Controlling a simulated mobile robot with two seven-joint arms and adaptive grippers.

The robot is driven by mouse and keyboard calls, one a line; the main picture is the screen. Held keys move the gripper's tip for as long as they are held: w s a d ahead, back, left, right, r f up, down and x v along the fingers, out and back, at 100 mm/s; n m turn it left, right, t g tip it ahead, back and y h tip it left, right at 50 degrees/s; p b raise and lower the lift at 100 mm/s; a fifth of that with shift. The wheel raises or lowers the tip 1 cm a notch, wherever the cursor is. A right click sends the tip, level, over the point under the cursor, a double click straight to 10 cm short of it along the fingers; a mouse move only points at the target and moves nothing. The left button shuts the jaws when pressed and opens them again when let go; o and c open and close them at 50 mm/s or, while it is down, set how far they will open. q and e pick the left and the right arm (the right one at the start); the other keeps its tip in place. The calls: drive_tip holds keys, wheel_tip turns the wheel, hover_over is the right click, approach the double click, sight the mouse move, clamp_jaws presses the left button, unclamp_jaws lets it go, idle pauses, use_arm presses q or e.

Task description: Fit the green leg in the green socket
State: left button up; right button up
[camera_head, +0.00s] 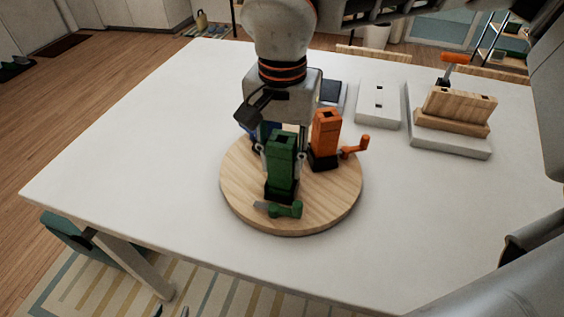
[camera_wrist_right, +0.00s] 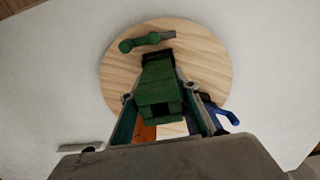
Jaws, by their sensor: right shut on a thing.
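The green leg (camera_head: 281,160) stands upright on the round wooden board, its lower end at the black socket (camera_head: 281,196) with the green lever (camera_head: 290,210) in front. I cannot tell how deep it sits. My right gripper (camera_head: 281,153) reaches in from the far side, a finger on each side of the leg, shut on it. In the right wrist view the green leg (camera_wrist_right: 158,90) is between the fingers of the right gripper (camera_wrist_right: 165,112), with the green lever (camera_wrist_right: 140,41) beyond it. My left gripper is not in view.
The orange leg (camera_head: 326,130) stands upright in a black socket close to the right, its orange lever (camera_head: 356,147) sticking out. A blue part (camera_wrist_right: 222,113) is partly hidden behind the gripper. A wooden block on a white stand (camera_head: 450,138) is at the back right. The table's front is clear.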

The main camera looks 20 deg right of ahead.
drive_tip(key=shift+f, duration=0.5)
drive_tip(key=shift+f, duration=0.15)
drive_tip(key=o, duration=1.3)
wheel_tip(320, 180, up, 12)
drive_tip(key=shift+r+p, duration=0.15)
drive_tip(key=shift+p, duration=0.25)
